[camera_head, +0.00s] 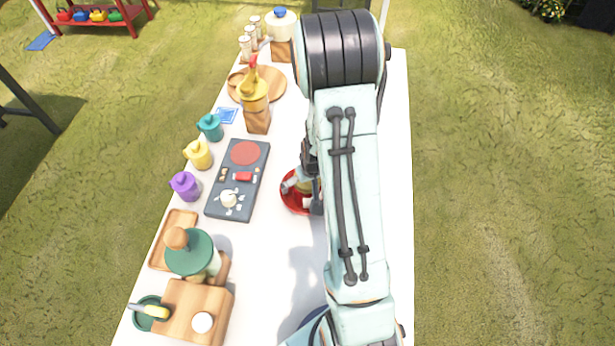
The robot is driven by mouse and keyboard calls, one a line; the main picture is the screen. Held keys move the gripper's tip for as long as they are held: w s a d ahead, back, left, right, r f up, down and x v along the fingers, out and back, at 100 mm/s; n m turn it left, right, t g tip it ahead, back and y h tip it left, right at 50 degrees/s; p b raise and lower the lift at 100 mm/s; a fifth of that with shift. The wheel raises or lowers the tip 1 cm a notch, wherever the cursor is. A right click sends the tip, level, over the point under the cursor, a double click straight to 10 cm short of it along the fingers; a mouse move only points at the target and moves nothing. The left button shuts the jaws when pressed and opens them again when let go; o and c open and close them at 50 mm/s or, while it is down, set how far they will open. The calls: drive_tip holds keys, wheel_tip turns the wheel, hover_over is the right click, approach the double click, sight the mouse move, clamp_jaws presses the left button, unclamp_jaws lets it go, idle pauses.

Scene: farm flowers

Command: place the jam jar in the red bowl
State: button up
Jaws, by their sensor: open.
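The red bowl (290,204) stands on the white table, left of my arm, which hides its right part. My gripper (304,190) is open over the bowl, with its fingers reaching down to about the bowl's rim. A small yellowish thing (303,186) shows at the fingers, inside the bowl's outline. It may be the jam jar, but it is too small and covered to be sure. I cannot tell whether it touches the bowl's bottom or the fingers.
A dark tray (212,208) with small items lies left of the bowl. Purple (185,186), yellow (198,154) and teal (210,127) jugs line the left edge. A wooden block (185,325) and a green-topped container (188,255) stand at the front left. Bare tabletop lies in front of the bowl.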

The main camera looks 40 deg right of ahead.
drive_tip(key=v, duration=1.1)
drive_tip(key=shift+r, duration=0.4)
drive_tip(key=s+a+r+n+g, duration=0.1)
drive_tip(key=s+a+r+n, duration=0.1)
drive_tip(key=s+a+r, duration=0.2)
drive_tip(key=s+a+r+n+g+y, duration=0.1)
drive_tip(key=s+a+r, duration=0.3)
drive_tip(key=s+a, duration=0.7)
drive_tip(key=shift+s+a+r+n+g+y, duration=0.25)
drive_tip(key=shift+a+r+n+g, duration=0.2)
drive_tip(key=shift+g, duration=0.25)
drive_tip(key=shift+f, duration=0.1)
